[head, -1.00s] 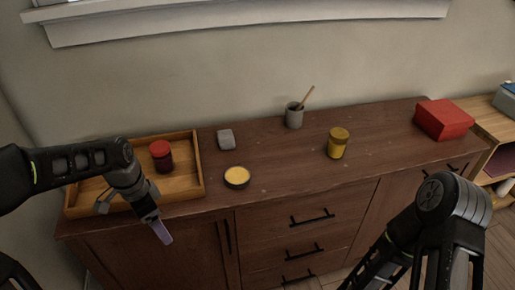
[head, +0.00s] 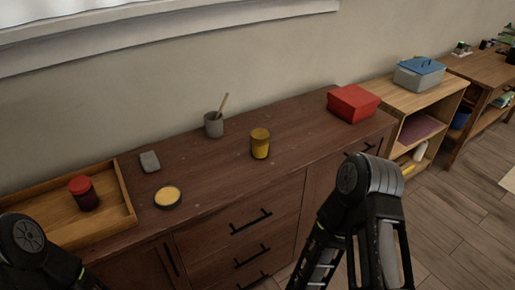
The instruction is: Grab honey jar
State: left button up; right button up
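A yellow honey jar (head: 260,144) with a yellow-brown lid stands upright on the dark wooden cabinet (head: 215,175), right of its middle. No gripper touches it. My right arm rises at the lower right of the head view, in front of the cabinet, and its fingertips are not visible. My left arm shows only as a black joint at the lower left corner, and its gripper is out of frame.
A wooden tray (head: 128,192) holds a red-lidded jar (head: 84,193). A bowl with yellow content (head: 167,197), a small grey block (head: 149,162) and a grey cup with a stick (head: 214,125) stand near the honey jar. A red box (head: 353,103) is at the right end.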

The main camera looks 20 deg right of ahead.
aim_at(259, 150)
jog(key=i+l, duration=0.2)
jog(key=i, duration=0.3)
jog(key=z, duration=1.9)
